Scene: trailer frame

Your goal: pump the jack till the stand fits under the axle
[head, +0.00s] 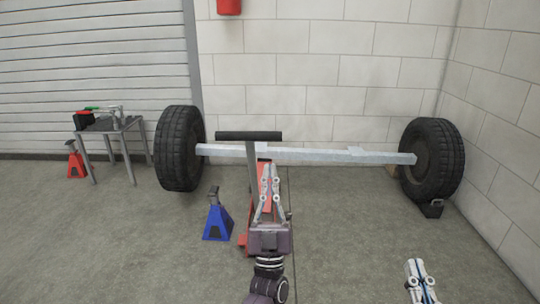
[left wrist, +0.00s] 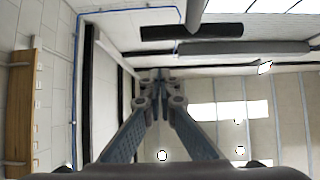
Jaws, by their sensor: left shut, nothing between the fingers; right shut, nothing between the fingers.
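The grey axle (head: 325,154) spans between two black tires. The red jack (head: 245,241) stands under its left part, mostly hidden behind my left arm. The jack's handle is a grey pole with a black crossbar (head: 249,135), raised in front of the axle. A blue stand (head: 217,224) is upright on the floor left of the jack, in front of the axle. My left gripper (head: 267,167) is shut and empty, pointing up just below and right of the crossbar; its shut fingers also show in the left wrist view (left wrist: 158,76). My right gripper (head: 415,262) is shut and empty at the lower right.
The left tire (head: 180,148) and right tire (head: 432,160) rest on the floor; a black chock (head: 432,208) sits by the right one. A small table (head: 108,126) with tools and a red stand (head: 77,164) are at the left. The floor in front is clear.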

